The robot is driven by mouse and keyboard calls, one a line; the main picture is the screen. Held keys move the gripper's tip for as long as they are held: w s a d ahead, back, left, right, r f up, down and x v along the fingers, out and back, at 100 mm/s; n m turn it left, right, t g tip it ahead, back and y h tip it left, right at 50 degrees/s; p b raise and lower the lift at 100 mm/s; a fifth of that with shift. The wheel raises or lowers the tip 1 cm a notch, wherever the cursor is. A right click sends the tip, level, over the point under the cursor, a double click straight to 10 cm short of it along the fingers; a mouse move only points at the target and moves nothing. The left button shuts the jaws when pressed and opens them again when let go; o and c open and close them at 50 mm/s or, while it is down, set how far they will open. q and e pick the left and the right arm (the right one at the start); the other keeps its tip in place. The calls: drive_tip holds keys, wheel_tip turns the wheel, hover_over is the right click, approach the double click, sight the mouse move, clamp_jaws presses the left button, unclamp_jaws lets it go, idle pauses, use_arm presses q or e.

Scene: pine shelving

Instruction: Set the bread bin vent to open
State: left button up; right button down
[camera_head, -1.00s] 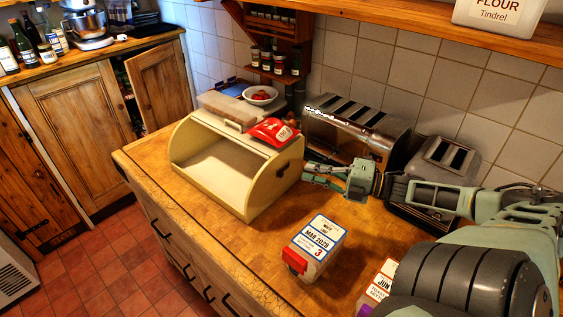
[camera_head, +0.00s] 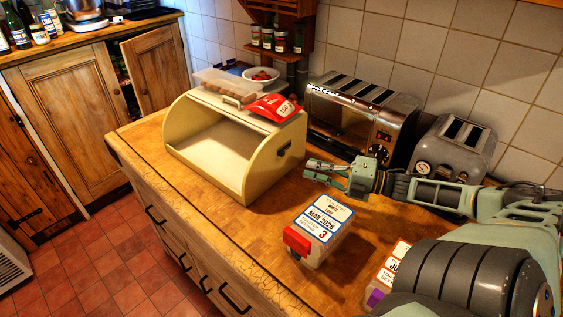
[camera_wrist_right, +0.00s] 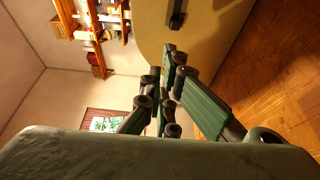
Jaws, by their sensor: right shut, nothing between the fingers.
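The cream bread bin (camera_head: 259,176) stands on the wooden worktop with its front open and its inside empty. A dark vent slider (camera_head: 284,149) sits on its right side panel; it also shows in the right wrist view (camera_wrist_right: 176,14). I cannot tell its setting. My right gripper (camera_head: 308,170) is shut and empty, just right of the bin's side panel and a little below the vent. In the right wrist view, the closed fingertips (camera_wrist_right: 170,50) point at the cream side panel, below the vent and apart from it. My left gripper is not in view.
A red packet (camera_head: 273,107) and a clear box (camera_head: 222,86) lie on the bin's lid. A large toaster (camera_head: 359,117) and a smaller grey toaster (camera_head: 454,150) stand behind my right arm.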

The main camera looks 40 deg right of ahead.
sight(282, 153)
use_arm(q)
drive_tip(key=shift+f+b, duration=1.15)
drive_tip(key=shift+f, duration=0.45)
use_arm(e)
drive_tip(key=shift+f+x, duration=0.2)
drive_tip(key=shift+x, duration=1.45)
drive_tip(key=shift+f+x, duration=0.25)
drive_tip(key=shift+x, duration=1.45)
drive_tip(key=shift+f+x, duration=0.2)
drive_tip(key=shift+x, duration=1.45)
use_arm(q)
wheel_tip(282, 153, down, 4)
drive_tip(key=b, duration=0.4)
use_arm(e)
drive_tip(key=d, duration=0.6)
drive_tip(key=shift+w+r, duration=0.1)
drive_tip(key=shift+w, duration=0.3)
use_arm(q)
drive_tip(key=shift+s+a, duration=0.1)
